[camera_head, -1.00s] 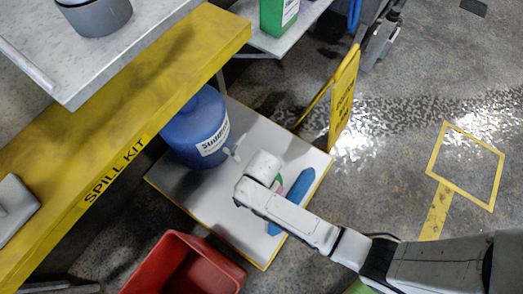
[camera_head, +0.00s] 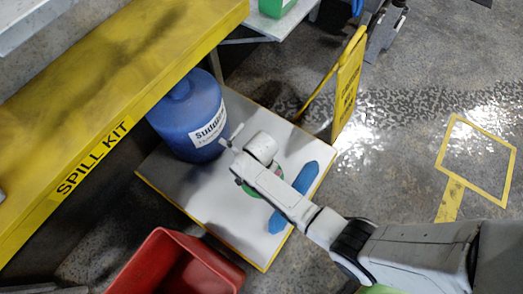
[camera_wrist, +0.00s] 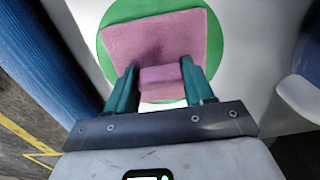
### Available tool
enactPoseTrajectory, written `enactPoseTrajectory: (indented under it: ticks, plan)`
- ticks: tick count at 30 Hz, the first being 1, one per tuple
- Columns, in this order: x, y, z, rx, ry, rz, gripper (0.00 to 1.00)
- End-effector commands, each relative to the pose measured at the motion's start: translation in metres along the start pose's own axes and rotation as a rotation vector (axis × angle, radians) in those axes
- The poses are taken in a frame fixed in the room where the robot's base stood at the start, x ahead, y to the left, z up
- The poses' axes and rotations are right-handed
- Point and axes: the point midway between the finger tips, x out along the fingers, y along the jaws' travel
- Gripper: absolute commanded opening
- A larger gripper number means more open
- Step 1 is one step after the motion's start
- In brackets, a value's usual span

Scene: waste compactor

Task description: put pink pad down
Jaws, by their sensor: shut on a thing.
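The pink pad (camera_wrist: 160,30) shows in the wrist view as a roughly square, fuzzy slab with a small pink block at its near edge. My gripper (camera_wrist: 158,76) is shut on that block between its green fingers. The pad lies over a green circle (camera_wrist: 214,45) on a white board. I cannot tell whether the pad touches the board. The green circle (camera_head: 246,189) peeks out beside the arm on the white board (camera_head: 215,200).
A blue drum (camera_head: 190,118) stands left of the arm on the board. A blue sock-like roll (camera_head: 285,208) lies to the right. A yellow folding sign (camera_head: 348,85) stands behind. A red bin (camera_head: 155,262) is in front, and a yellow SPILL KIT shelf (camera_head: 110,110) is at left.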

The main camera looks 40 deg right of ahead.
Motion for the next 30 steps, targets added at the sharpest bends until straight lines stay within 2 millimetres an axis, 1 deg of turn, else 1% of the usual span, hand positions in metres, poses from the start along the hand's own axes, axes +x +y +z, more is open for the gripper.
enactPoseTrajectory:
  ticks: [3, 7, 8, 15, 22, 24, 26, 29, 30]
  plan:
    - [-0.001, 0.000, 0.000, 0.000, 0.000, 0.000, 0.22]
    - [0.003, 0.000, 0.000, 0.000, 0.000, 0.001, 0.22]
    - [0.002, 0.000, 0.000, 0.000, 0.000, 0.001, 0.55]
    - [0.002, 0.000, 0.000, 0.000, 0.000, 0.001, 0.78]
    - [0.002, 0.000, 0.000, -0.001, 0.000, 0.001, 0.78]
    - [-0.002, 0.000, 0.000, -0.001, 0.000, 0.000, 0.78]
    - [-0.007, 0.000, 0.000, 0.000, 0.000, 0.000, 0.78]
    - [-0.023, 0.000, 0.000, -0.001, 0.001, 0.000, 0.78]
    - [-0.031, 0.000, 0.000, -0.001, 0.001, 0.000, 0.78]
